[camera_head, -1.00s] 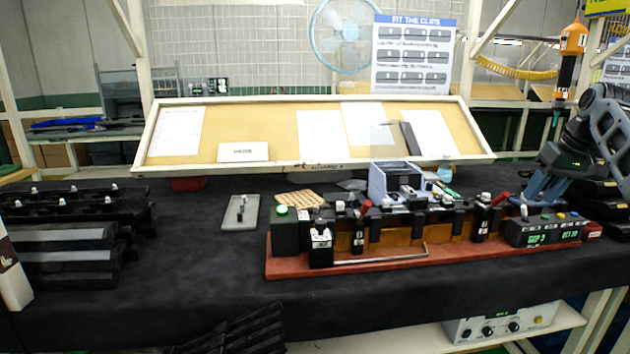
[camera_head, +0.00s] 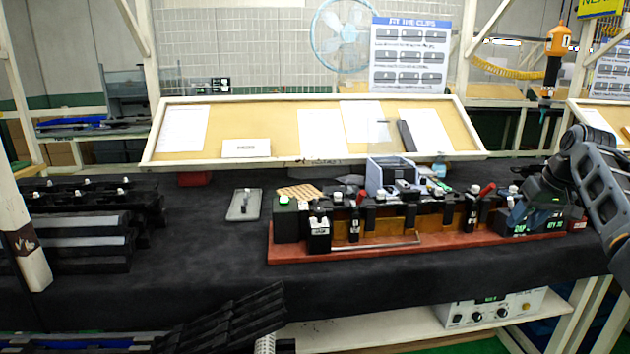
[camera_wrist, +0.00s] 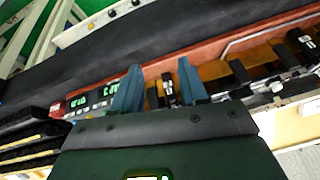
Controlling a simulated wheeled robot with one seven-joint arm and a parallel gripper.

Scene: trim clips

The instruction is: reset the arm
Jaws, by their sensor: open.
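My arm comes in from the right edge of the head view, and my gripper (camera_head: 512,215) is near the right end of the fixture, by its display box. In the wrist view my gripper (camera_wrist: 160,88) shows two blue fingers spread apart with nothing held between them. Beyond the fingers lies the fixture with its red base (camera_wrist: 210,46) and black clamps (camera_wrist: 240,72). The display box (camera_wrist: 92,100) with green digits is just left of the left finger. I cannot tell how far the fingertips are above the fixture.
The fixture's red base (camera_head: 340,252) stands on a black-covered table (camera_head: 200,270). Black trim parts (camera_head: 70,240) are stacked at the left. A grey tray (camera_head: 243,204) lies left of the fixture. A tilted board (camera_head: 280,135) stands behind. An orange screwdriver (camera_head: 556,50) hangs at upper right.

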